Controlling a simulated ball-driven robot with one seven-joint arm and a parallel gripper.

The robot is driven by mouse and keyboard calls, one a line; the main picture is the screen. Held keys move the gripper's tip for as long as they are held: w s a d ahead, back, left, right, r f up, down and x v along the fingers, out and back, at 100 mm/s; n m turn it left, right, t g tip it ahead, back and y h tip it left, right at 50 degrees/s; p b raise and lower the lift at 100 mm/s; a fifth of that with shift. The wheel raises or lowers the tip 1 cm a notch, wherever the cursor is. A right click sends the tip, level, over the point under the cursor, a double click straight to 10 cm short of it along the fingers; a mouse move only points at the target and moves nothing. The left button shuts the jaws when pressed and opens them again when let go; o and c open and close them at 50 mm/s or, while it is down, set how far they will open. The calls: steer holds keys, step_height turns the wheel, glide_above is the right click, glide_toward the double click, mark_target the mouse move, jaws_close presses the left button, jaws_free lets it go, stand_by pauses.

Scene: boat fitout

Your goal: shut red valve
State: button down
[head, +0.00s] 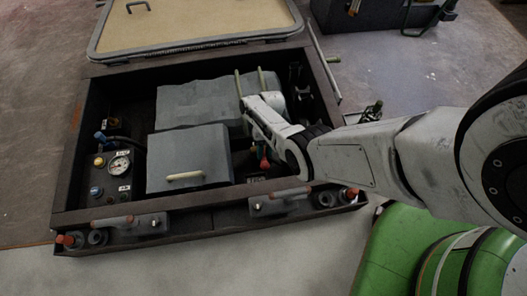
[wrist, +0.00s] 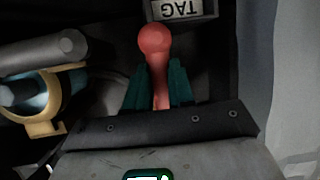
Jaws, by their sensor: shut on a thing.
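The red valve handle (wrist: 154,42) has a round ball end and a narrow stem in the wrist view. In the head view only a small red part of it (head: 265,163) shows inside the dark open box, below my gripper. My gripper (wrist: 159,80) has teal fingers, one on each side of the red stem, and is shut on it. The ball end sticks out past the fingertips. The valve's body and the lower stem are hidden by my gripper.
A grey box with a pale handle (head: 188,145) and a grey block (head: 197,102) fill the middle of the compartment. A gauge (head: 119,164) and knobs are on its left. A tan lid (head: 185,22) lies behind.

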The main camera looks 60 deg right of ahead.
steer(key=c, duration=1)
jaws_free()
steer(key=p+v, duration=0.5)
steer(key=v, duration=0.5)
steer(key=shift+d+r, duration=0.2)
steer(key=shift+r, duration=0.1)
